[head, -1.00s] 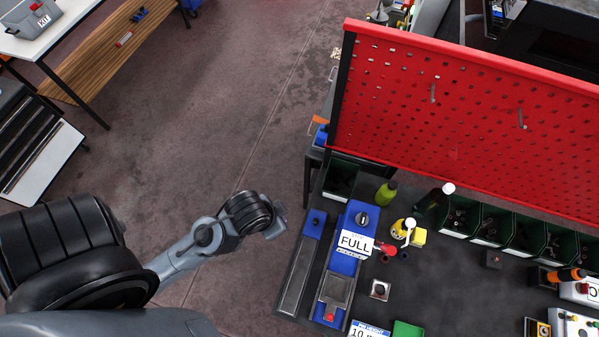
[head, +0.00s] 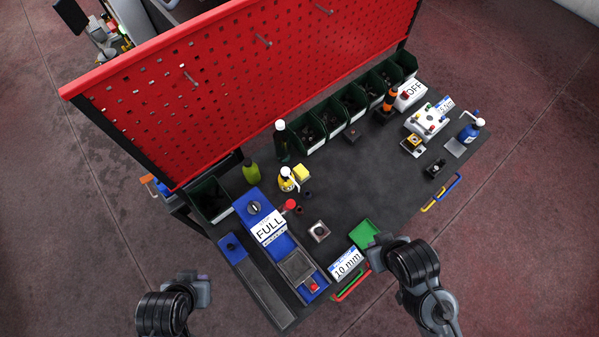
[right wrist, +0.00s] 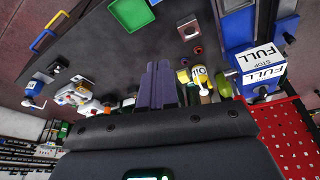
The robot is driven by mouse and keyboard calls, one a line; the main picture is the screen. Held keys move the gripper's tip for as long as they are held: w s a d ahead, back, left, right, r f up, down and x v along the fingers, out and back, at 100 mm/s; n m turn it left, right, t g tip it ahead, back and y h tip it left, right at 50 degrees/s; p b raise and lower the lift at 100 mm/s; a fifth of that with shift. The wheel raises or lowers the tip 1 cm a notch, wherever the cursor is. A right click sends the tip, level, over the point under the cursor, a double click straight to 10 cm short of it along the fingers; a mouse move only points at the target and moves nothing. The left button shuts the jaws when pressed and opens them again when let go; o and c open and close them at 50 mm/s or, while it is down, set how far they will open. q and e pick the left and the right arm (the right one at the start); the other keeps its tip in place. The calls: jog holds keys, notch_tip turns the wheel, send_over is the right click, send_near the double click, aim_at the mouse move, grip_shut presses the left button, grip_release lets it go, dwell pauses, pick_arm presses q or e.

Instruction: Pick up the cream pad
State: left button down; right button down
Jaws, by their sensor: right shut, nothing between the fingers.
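I cannot make out a cream-coloured pad in these frames. A yellow block (head: 302,172) stands beside a yellow spray bottle (head: 287,180) on the dark table, and a flat green piece (head: 364,234) lies at the table's near edge. My right gripper (head: 377,246) is at that near edge, beside the green piece in the picture. In the right wrist view its fingers (right wrist: 160,84) are shut together with nothing between them. My left gripper (head: 203,292) is off the table, left of its near corner. Its fingers are too small to judge.
A red pegboard (head: 250,70) stands along the back, with green bins (head: 331,118) below it. Blue trays with a FULL sign (head: 269,228) are on the left, and a 10 mm sign (head: 346,265) is in front. The middle of the table (head: 365,180) is fairly clear.

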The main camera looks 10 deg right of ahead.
dwell(0.3)
jog(key=shift+c, duration=1)
grip_release()
